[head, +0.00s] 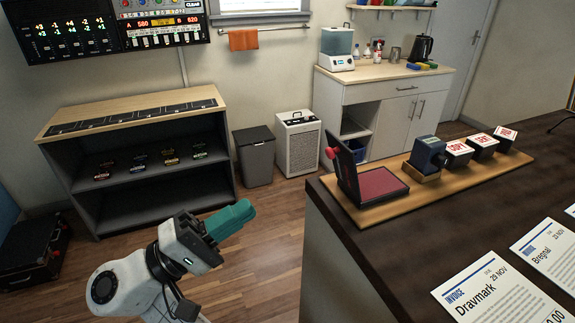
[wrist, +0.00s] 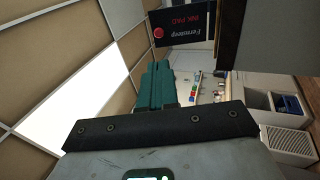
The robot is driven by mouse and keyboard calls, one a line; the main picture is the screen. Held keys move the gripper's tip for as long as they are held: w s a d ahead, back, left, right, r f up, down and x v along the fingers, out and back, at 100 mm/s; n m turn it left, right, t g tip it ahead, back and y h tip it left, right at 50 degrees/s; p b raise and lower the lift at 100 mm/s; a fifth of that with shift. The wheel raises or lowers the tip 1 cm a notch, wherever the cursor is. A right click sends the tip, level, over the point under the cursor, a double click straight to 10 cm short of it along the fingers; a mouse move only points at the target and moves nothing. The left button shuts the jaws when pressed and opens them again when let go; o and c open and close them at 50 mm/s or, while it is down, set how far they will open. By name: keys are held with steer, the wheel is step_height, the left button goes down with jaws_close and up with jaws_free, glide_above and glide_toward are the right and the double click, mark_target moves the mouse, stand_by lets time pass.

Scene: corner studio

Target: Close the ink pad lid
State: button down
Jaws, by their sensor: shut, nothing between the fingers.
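The ink pad (head: 376,187) sits on a wooden board on the dark counter, its red pad exposed. Its dark lid (head: 341,167) stands open, roughly upright, on the left side of the pad, with a red knob (head: 331,153) on its outer face. In the wrist view the lid's labelled outer face (wrist: 186,22) and red knob (wrist: 158,32) show at the top. My gripper (head: 244,210) has teal fingers, shut and empty, in the air left of the counter and apart from the lid. The shut fingers also show in the wrist view (wrist: 157,80).
A blue-black stamp (head: 428,153) and several block stamps (head: 483,147) stand right of the ink pad on the board (head: 385,210). Invoice sheets (head: 498,300) lie on the counter (head: 340,230).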

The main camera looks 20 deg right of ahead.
steer(key=p, duration=0.5)
glide_toward(328, 156)
steer(key=x, duration=0.5)
steer(key=shift+d+r, duration=0.3)
steer(key=shift+d, duration=0.5)
steer(key=shift+d+r, duration=0.1)
